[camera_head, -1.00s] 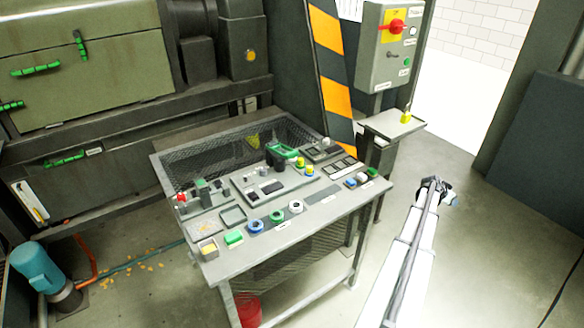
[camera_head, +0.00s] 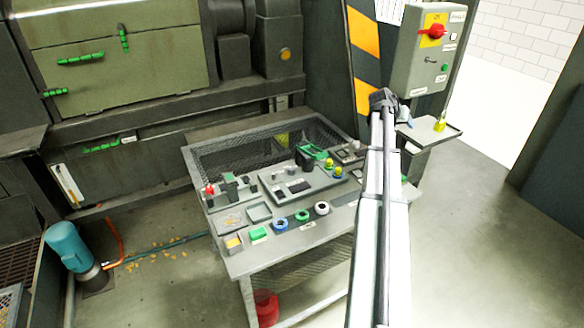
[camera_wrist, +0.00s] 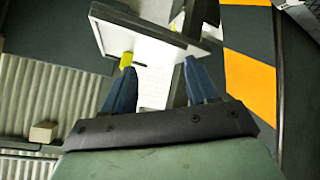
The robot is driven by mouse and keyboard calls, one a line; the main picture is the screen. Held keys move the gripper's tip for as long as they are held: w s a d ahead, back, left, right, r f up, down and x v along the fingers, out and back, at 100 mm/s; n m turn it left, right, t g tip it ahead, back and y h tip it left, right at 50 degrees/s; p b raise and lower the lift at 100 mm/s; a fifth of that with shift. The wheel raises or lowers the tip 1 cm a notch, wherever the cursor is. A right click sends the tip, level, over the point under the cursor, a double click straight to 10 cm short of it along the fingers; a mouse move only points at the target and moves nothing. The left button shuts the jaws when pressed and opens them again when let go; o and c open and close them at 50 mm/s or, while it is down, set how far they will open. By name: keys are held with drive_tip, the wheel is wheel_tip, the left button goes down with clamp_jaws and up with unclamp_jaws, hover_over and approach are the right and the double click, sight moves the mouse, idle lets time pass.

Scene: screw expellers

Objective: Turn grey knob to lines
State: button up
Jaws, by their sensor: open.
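The grey control box (camera_head: 428,52) stands at the upper right of the head view. A small dark grey knob (camera_head: 431,61) sits on its face, below a red rotary handle (camera_head: 432,32) on a yellow plate. The lines around the knob are too small to make out. My gripper (camera_head: 384,97) is left of and below the box, in front of the striped post. In the wrist view my gripper (camera_wrist: 160,68) has two blue fingers spread apart, with nothing between them. The knob does not show in the wrist view.
A small shelf (camera_head: 452,131) under the box holds a yellow padlock (camera_head: 440,124); the shelf also shows in the wrist view (camera_wrist: 150,40). A workbench (camera_head: 250,262) with several buttons, rings and tools stands below left. The floor at right is clear.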

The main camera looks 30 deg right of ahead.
drive_tip(key=w+a+f+n+t+y, duration=0.15)
drive_tip(key=w+a, duration=0.25)
drive_tip(key=a, duration=0.4)
drive_tip(key=w+a+n+y, duration=0.2)
drive_tip(key=w+a, duration=0.2)
drive_tip(key=a, duration=0.4)
drive_tip(key=n+y, duration=0.5)
approach(291, 168)
drive_tip(key=shift+t, duration=0.55)
drive_tip(key=x, duration=0.5)
drive_tip(key=s+x, duration=0.1)
drive_tip(key=x, duration=0.2)
drive_tip(key=shift+w+f, duration=0.15)
drive_tip(key=shift+f, duration=0.4)
drive_tip(key=shift+c, duration=0.5)
drive_tip(key=c, duration=0.9)
drive_tip(key=shift+c, duration=0.2)
